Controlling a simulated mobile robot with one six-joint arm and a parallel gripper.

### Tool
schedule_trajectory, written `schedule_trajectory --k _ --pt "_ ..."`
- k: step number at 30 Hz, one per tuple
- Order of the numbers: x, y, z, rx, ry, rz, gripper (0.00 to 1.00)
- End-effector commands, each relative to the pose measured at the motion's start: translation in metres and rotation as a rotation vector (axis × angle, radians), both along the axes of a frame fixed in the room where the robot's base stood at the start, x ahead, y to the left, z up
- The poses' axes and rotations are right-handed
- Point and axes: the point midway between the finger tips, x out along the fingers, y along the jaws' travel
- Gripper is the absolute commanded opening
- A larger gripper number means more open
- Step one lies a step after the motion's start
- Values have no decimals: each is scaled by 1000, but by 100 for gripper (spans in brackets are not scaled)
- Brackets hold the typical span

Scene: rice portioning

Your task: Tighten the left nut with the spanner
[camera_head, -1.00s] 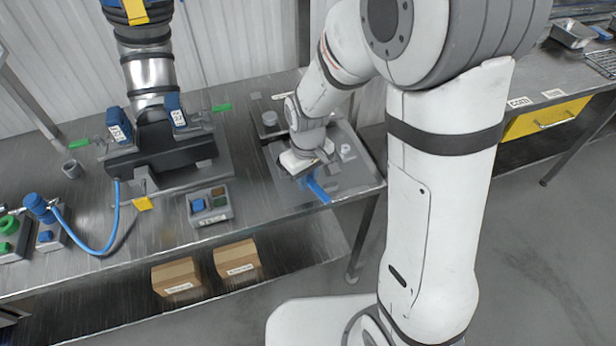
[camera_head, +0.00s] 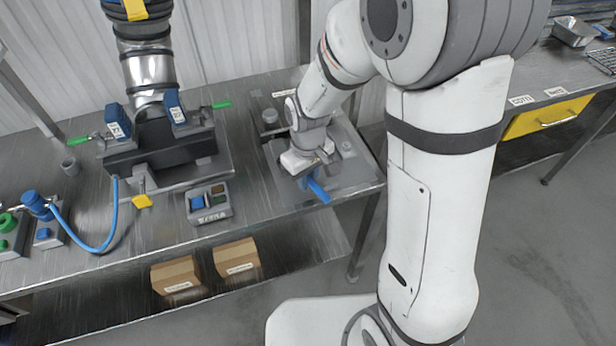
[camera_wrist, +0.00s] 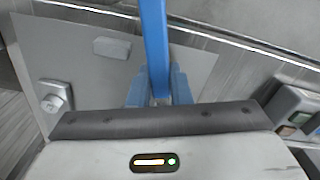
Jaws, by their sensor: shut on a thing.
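My gripper (camera_head: 308,176) is shut on the blue spanner (camera_head: 319,190) low over the grey plate (camera_head: 354,180) on the bench. In the wrist view the spanner (camera_wrist: 154,45) extends from between the blue fingertips (camera_wrist: 158,90) toward the top edge. Its other end is hidden by my gripper. One pale nut (camera_head: 346,148) stands on the plate to the right of my gripper, and it also shows at the left of the wrist view (camera_wrist: 53,98). I cannot see the left nut, so contact between it and the spanner cannot be told.
A small grey block (camera_wrist: 112,47) lies on the plate. A button box (camera_head: 209,204) stands left of the plate. Further left is a dark clamped hopper base (camera_head: 160,150) with a blue hose (camera_head: 106,240). A grey box with a knob (camera_head: 270,118) is behind my gripper.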

Motion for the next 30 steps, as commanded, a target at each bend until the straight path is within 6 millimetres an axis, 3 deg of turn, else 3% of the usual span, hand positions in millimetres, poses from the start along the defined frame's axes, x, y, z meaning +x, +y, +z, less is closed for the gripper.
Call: schedule_trajectory --k 30 --pt "-1 2 -5 0 0 -12 0"
